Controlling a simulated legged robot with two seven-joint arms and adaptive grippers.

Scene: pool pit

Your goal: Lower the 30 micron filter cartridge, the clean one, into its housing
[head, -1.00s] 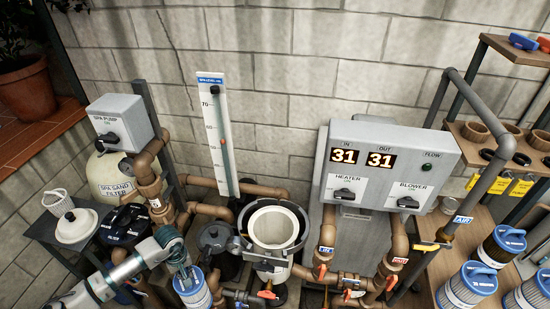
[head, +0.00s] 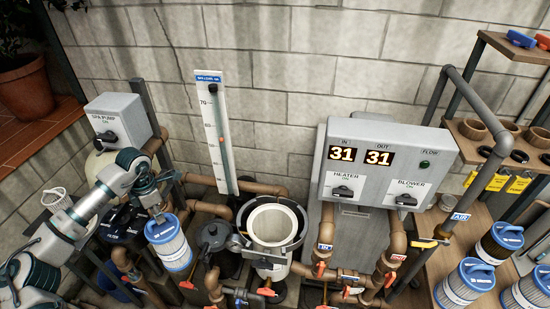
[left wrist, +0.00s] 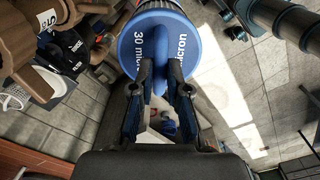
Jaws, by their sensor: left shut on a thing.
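My left gripper (head: 158,211) is shut on the handle of a blue-capped filter cartridge (head: 170,246) and holds it upright in the air, left of the housing. In the left wrist view the cartridge's blue cap (left wrist: 158,48) reads "30 micron", with my fingers (left wrist: 152,90) closed on its handle. The open housing (head: 272,226), a white cylinder in a dark collar, stands in the middle of the head view with its mouth up. The cartridge is apart from it. Its pleats look white-blue and clean. My right gripper does not show.
A dark lidded strainer pot (head: 217,241) stands between the cartridge and the housing. A tall level gauge (head: 217,135) rises behind. The heater box (head: 384,172) is to the right. Other cartridges (head: 464,286) stand on the wooden bench at right.

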